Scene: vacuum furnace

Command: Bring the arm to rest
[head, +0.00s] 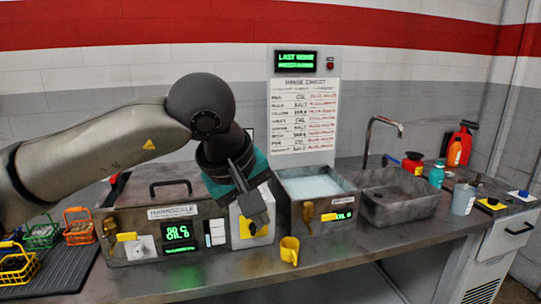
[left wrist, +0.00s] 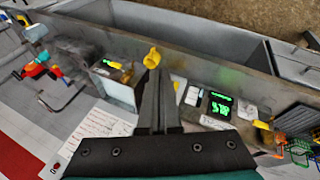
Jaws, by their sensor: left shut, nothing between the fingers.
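My left arm comes in from the left in the head view, over the bench. My right gripper is in neither view.
A yellow mug (head: 289,250) stands on the bench right of the gripper. Behind it are a liquid-filled tank (head: 325,222) and a sink (head: 396,208) with a tall tap. Small coloured baskets (head: 78,232) stand at the left. Bottles (head: 437,175) and a beaker (head: 463,199) stand at the right.

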